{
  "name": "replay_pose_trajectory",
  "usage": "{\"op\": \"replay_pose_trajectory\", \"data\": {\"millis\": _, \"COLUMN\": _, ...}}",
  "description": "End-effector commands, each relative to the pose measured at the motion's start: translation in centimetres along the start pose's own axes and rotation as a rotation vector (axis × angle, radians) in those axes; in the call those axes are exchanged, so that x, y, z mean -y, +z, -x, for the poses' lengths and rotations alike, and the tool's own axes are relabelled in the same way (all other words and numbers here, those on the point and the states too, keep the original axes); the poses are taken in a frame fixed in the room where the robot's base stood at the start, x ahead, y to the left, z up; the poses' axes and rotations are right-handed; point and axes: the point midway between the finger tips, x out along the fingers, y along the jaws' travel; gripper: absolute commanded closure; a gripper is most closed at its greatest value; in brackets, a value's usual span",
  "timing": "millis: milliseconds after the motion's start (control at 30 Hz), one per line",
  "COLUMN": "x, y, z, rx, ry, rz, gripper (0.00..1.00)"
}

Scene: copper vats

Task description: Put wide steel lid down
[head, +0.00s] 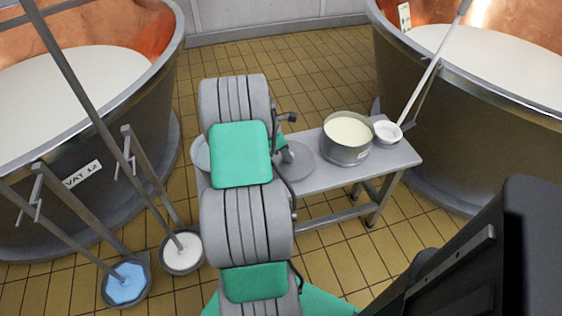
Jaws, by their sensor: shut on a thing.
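The wide steel lid (301,168) is a flat grey disc at the bench's middle, just right of my arm; its left part is hidden. My gripper (288,154) is mostly hidden behind my arm and shut on the lid at its upper middle. The lid looks level. I cannot tell whether it touches the bench top or hangs slightly above it.
A grey bench (335,177) carries a steel pot (348,152) of pale liquid and a small white-filled ladle (387,131) on its right. Another round grey thing (200,154) shows partly left of my arm. Large vats (95,185) (455,135) flank the bench.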

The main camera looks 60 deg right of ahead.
Motion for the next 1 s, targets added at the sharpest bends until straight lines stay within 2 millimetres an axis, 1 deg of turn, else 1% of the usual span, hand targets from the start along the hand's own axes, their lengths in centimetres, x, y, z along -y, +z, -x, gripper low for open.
{"op": "replay_pose_trajectory", "data": {"millis": 33, "x": 0.0, "y": -0.3, "z": -1.2, "rx": 0.001, "ry": 0.001, "rz": -0.005, "gripper": 1.00}}
{"op": "replay_pose_trajectory", "data": {"millis": 200, "x": 0.1, "y": 0.0, "z": -0.8, "rx": 0.000, "ry": -0.001, "rz": -0.007, "gripper": 1.00}}
{"op": "replay_pose_trajectory", "data": {"millis": 367, "x": 0.1, "y": -0.1, "z": -0.9, "rx": 0.000, "ry": -0.001, "rz": -0.006, "gripper": 1.00}}
{"op": "replay_pose_trajectory", "data": {"millis": 400, "x": 0.0, "y": -0.1, "z": -1.0, "rx": 0.000, "ry": -0.001, "rz": -0.006, "gripper": 0.83}}
{"op": "replay_pose_trajectory", "data": {"millis": 633, "x": 0.0, "y": -0.1, "z": -0.9, "rx": 0.000, "ry": 0.000, "rz": -0.005, "gripper": 0.64}}
{"op": "replay_pose_trajectory", "data": {"millis": 667, "x": 0.0, "y": -0.1, "z": -0.9, "rx": 0.000, "ry": 0.000, "rz": -0.005, "gripper": 0.63}}
{"op": "replay_pose_trajectory", "data": {"millis": 900, "x": 0.0, "y": -0.1, "z": -0.8, "rx": 0.000, "ry": 0.000, "rz": -0.006, "gripper": 0.63}}
{"op": "replay_pose_trajectory", "data": {"millis": 967, "x": 0.0, "y": 0.0, "z": -0.4, "rx": 0.000, "ry": 0.001, "rz": -0.006, "gripper": 0.63}}
{"op": "replay_pose_trajectory", "data": {"millis": 1000, "x": 0.0, "y": 0.0, "z": 0.2, "rx": 0.001, "ry": 0.001, "rz": -0.005, "gripper": 0.63}}
